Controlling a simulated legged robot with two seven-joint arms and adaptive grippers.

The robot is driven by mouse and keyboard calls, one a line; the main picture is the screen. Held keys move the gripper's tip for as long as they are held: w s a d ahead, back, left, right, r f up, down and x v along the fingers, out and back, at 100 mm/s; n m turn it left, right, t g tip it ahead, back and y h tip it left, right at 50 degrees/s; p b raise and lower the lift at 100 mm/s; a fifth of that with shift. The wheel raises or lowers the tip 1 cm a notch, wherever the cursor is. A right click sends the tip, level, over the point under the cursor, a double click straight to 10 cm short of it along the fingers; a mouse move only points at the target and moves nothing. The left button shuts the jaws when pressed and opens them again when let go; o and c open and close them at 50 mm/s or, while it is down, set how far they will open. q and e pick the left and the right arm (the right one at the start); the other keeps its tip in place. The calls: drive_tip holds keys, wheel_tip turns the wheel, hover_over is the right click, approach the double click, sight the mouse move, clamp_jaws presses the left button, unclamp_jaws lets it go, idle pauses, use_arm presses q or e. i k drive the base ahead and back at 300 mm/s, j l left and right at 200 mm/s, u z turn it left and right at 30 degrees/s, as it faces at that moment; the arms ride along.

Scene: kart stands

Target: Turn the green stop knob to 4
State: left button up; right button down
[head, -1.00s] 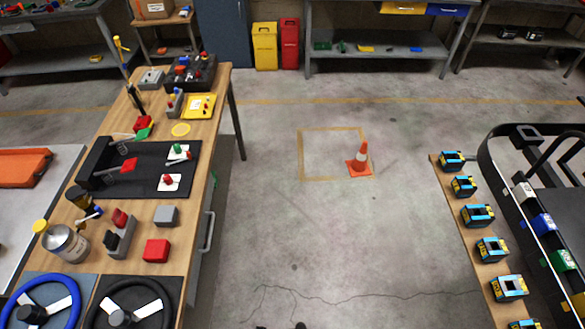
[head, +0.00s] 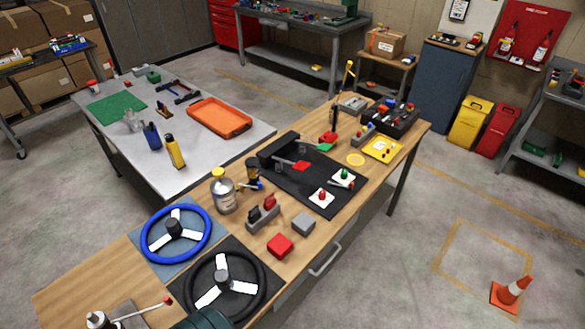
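A green knob (head: 345,174) sits on a small white plate on the black mat (head: 292,183) of the long wooden workbench. Its pointer and any numbers are too small to read. A red knob (head: 322,195) on a similar white plate stands just in front of it, to the left. Neither of my grippers can be made out in the head view.
The workbench (head: 100,270) also carries a blue steering wheel (head: 176,228), a black steering wheel (head: 224,285), a tin can (head: 222,194), a red block (head: 280,245) and a grey block (head: 303,224).

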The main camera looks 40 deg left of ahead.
sight(344, 176)
drive_tip(key=u, duration=1.4)
drive_tip(key=i+l+u, duration=0.1)
drive_tip(key=l, duration=0.1)
